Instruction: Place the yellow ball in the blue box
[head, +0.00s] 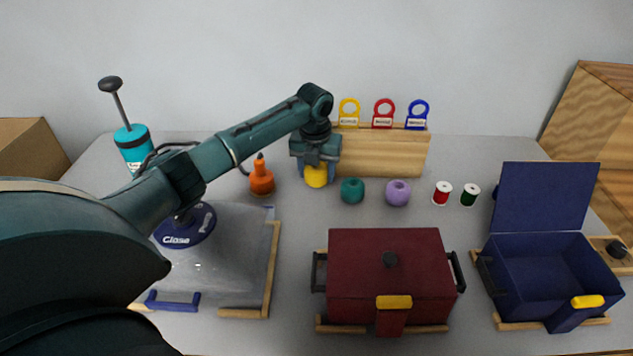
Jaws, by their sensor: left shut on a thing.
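The yellow ball (316,177) is at the back middle of the table, between the fingers of my left gripper (316,170). The gripper points down and is shut on the ball, with its lower part showing below the fingers. I cannot tell whether the ball touches the table. The blue box (549,269) stands at the right with its lid (544,197) raised at the back and its inside empty. It has a yellow latch (587,301) at the front. My right gripper is not in view.
A closed dark red box (391,265) stands front middle. An orange bottle (261,180) is left; a wooden rack (385,153) stands behind.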

